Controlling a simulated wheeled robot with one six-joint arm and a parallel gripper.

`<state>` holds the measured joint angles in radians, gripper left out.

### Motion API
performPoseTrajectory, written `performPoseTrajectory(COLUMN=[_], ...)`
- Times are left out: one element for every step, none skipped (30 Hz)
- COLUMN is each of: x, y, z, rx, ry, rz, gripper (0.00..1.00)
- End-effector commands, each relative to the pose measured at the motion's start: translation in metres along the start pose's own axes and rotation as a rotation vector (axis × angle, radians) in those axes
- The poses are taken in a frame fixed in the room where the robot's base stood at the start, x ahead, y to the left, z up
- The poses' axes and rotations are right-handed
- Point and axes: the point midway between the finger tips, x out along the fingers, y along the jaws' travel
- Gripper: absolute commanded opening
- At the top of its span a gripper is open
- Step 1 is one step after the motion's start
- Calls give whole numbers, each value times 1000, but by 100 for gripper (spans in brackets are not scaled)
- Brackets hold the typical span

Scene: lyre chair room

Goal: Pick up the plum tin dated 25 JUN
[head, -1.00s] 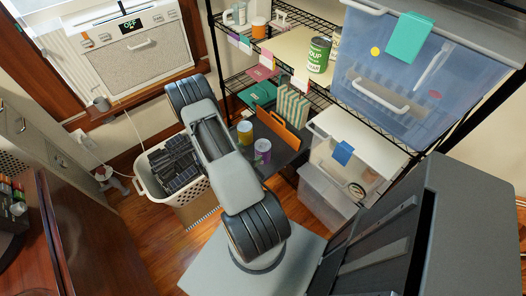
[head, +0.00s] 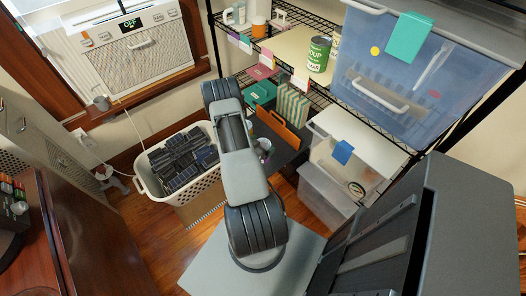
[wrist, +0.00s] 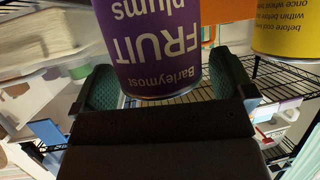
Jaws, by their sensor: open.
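A purple tin (wrist: 152,45) lettered "Barleymost FRUIT plums" fills the top middle of the wrist view, its lettering upside down. No date shows on the visible part. My gripper (wrist: 165,84) is open, with one dark green finger on each side of the tin's near end; I cannot tell whether either touches it. A yellow tin (wrist: 287,28) with dark print stands to the right of the purple one. In the head view my arm hides the yellow tin and most of the purple tin (head: 265,144).
A wire shelf rack holds a green soup tin (head: 319,53) and a blue clear bin (head: 405,100). An orange folder (head: 278,132) stands close behind the tins. A white basket (head: 203,186) of dark items sits left, and clear boxes (head: 325,190) sit right.

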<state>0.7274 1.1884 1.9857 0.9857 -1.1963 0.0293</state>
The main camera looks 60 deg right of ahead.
Motion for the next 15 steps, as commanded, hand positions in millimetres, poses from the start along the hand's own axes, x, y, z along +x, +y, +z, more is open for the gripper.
performPoseTrajectory(x=[0, 0, 0, 0, 0, 0, 0, 0, 0, 0, 0, 0, 0, 0, 0], y=[0, 0, 0, 0, 0, 0, 0, 0, 0, 0, 0, 0, 0, 0, 0], z=[0, 0, 0, 0, 0, 0, 0, 0, 0, 0, 0, 0, 0, 0, 0], rx=[0, 0, 0, 0, 0, 0, 0, 0, 0, 0, 0, 0, 0, 0, 0], ry=[0, 0, 0, 0, 0, 0, 0, 0, 0, 0, 0, 0, 0, 0, 0], rz=[0, 0, 0, 0, 0, 0, 0, 0, 0, 0, 0, 0, 0, 0, 0], gripper=[100, 100, 100, 100, 97, 93, 90, 88, 84, 81, 78, 74, 71, 68, 65])
